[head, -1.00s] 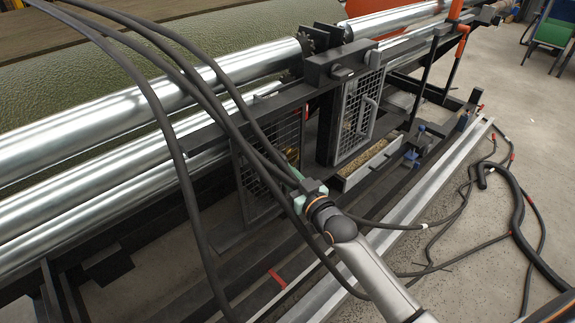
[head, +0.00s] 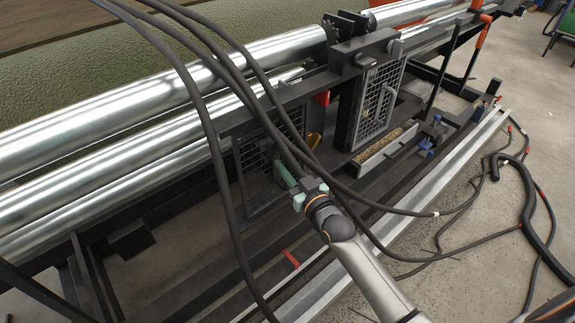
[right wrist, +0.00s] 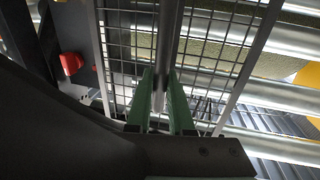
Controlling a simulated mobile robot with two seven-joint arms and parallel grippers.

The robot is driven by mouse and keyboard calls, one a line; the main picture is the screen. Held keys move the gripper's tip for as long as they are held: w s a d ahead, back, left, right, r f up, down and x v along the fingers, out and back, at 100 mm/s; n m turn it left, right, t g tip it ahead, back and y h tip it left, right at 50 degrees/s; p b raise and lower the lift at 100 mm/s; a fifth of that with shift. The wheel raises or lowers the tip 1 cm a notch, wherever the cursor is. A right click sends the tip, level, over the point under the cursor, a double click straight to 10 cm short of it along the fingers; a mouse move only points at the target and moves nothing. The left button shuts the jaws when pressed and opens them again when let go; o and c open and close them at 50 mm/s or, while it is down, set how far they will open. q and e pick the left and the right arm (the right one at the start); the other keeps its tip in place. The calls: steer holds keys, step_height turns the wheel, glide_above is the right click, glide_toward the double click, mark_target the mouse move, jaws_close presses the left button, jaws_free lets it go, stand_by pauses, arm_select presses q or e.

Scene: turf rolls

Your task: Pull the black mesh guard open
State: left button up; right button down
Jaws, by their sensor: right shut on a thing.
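The black mesh guard (head: 252,172) hangs below the long dark rail, left of a dark post. A gap shows between its right edge and the post, so it stands at least partly open. My right gripper (head: 284,176), with green fingers, is at the front of this guard. In the right wrist view the mesh guard (right wrist: 205,55) fills the middle, and my right gripper (right wrist: 161,88) is shut on its upright dark handle bar (right wrist: 167,45). Cables and my gripper hide part of the guard in the head view. My left gripper is not in view.
Thick black cables (head: 205,110) hang across the front, close to my right arm. A second mesh panel (head: 377,100) and a tray of grain-like bits (head: 385,148) are to the right. Steel rollers (head: 120,110) run behind. Clear concrete floor (head: 460,170) lies right, with hoses on it.

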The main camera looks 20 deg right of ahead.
steer(key=c, duration=0.8)
jaws_free()
steer(key=shift+c, duration=0.2)
steer(key=shift+o, duration=0.2)
steer(key=shift+s, duration=0.15)
steer(key=s+d, duration=0.1)
steer(key=s, duration=1.1)
steer(key=shift+d+p, duration=0.35)
steer(key=shift+p, duration=0.1)
